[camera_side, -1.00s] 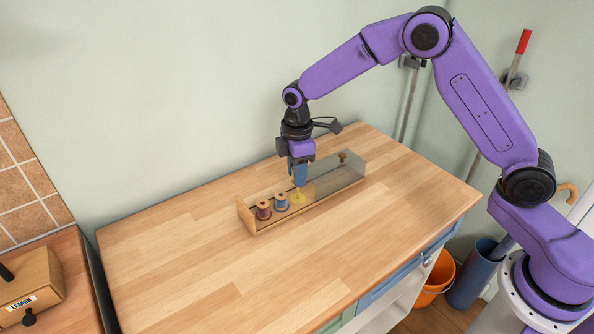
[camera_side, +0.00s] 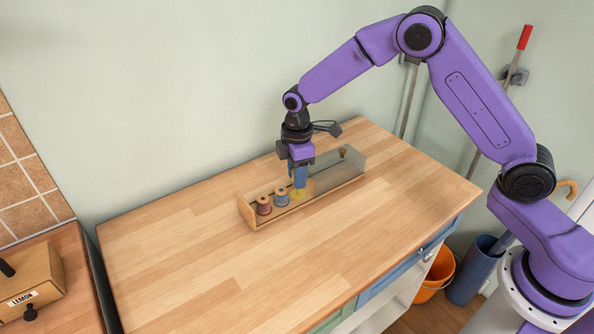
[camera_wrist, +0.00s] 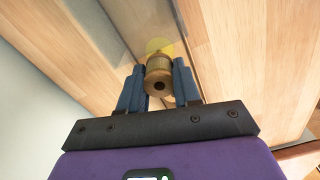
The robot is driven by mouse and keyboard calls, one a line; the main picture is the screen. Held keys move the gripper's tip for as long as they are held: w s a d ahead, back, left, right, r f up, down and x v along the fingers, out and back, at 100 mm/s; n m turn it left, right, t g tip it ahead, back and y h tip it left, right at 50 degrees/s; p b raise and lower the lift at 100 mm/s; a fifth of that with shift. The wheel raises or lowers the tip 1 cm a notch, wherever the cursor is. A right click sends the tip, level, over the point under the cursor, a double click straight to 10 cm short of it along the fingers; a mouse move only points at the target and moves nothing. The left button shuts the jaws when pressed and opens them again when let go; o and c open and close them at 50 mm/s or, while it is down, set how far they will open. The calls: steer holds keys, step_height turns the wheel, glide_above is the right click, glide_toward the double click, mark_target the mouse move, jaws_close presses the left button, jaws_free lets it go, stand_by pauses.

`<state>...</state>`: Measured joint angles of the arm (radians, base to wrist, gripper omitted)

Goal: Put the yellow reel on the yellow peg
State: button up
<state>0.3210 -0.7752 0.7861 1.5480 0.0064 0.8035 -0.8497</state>
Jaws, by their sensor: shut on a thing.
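My gripper (camera_side: 300,187) points down over the long wooden rack (camera_side: 250,223). In the wrist view its blue fingers (camera_wrist: 158,82) are shut on a reel (camera_wrist: 158,72) with a tan wooden end and a dark centre hole. A yellow round patch (camera_wrist: 158,45) shows just beyond the reel, and a little yellow shows below it. In the side view yellow (camera_side: 299,194) shows right under the fingertips. The fingers hide most of the reel there. The yellow peg cannot be made out separately, and I cannot tell whether the reel is around it.
A red reel (camera_side: 263,205) and a blue reel (camera_side: 281,197) stand in the rack to the left. A see-through grey cover (camera_side: 335,174) encloses the rack's right part, close beside my fingers; a brown knob-like piece (camera_side: 343,151) shows there. The wooden worktop (camera_side: 190,260) around is clear.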

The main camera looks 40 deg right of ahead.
mark_target(297, 194)
steer(key=shift+f, duration=1.75)
steer(key=o, duration=1.1)
step_height(297, 194, up, 17)
steer(key=shift+r, duration=0.15)
steer(key=s+r+m, duration=0.1)
steer(key=s+r, duration=0.1)
steer(key=s, duration=1.6)
steer(key=shift+m, duration=0.6)
steer(key=s+d+f, duration=0.1)
steer(key=s+d, duration=0.2)
steer(key=s, duration=0.3)
steer(key=s+d+f, duration=0.1)
steer(key=s+d, duration=0.2)
steer(key=s, duration=0.2)
steer(key=s+d+f, duration=0.1)
steer(key=s+d, duration=0.2)
steer(key=s, duration=0.3)
steer(key=shift+s+d, duration=0.35)
steer(key=shift+d, duration=0.05)
